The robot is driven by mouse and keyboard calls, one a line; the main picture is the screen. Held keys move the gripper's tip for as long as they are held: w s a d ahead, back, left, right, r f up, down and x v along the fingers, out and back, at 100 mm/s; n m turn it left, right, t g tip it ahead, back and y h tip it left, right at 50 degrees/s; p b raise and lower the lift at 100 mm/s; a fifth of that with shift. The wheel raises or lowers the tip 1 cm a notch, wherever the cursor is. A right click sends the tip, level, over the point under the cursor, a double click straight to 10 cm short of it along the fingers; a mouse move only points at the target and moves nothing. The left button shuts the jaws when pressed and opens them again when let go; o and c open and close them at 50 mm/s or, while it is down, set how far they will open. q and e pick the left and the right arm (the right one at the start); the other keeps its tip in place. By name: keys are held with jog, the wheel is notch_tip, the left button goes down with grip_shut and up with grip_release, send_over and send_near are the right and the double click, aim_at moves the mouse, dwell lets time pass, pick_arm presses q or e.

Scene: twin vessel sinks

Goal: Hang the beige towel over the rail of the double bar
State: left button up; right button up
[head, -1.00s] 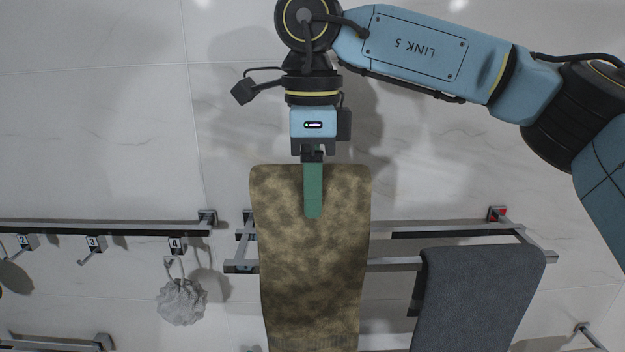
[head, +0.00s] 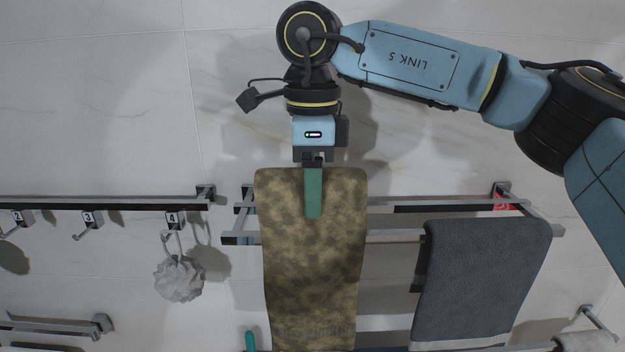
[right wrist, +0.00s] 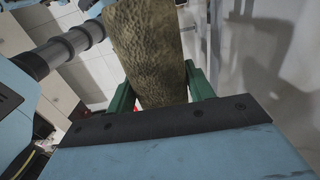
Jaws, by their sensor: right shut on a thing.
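The beige towel (head: 312,265) is mottled brown-beige and hangs down flat from my right gripper (head: 313,192), which is shut on its top edge. It also fills the upper middle of the right wrist view (right wrist: 148,50), between the green fingers (right wrist: 160,90). The double bar (head: 395,235) is a wall rack with a front and a back rail. In the head view the towel covers the left part of both rails, with its top edge above them. I cannot tell whether it touches a rail. My left gripper is not in view.
A dark grey towel (head: 485,275) hangs over the right part of the front rail. Between the towels is a bare stretch of rail. To the left is a hook rail (head: 100,204) with a white bath puff (head: 180,277). A teal object (head: 250,341) shows at the bottom edge.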

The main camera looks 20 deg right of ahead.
aim_at(313, 234)
jog(key=shift+f+b, duration=2.8)
jog(key=shift+f, duration=1.3)
jog(key=o, duration=1.5)
jog(key=shift+o, duration=0.2)
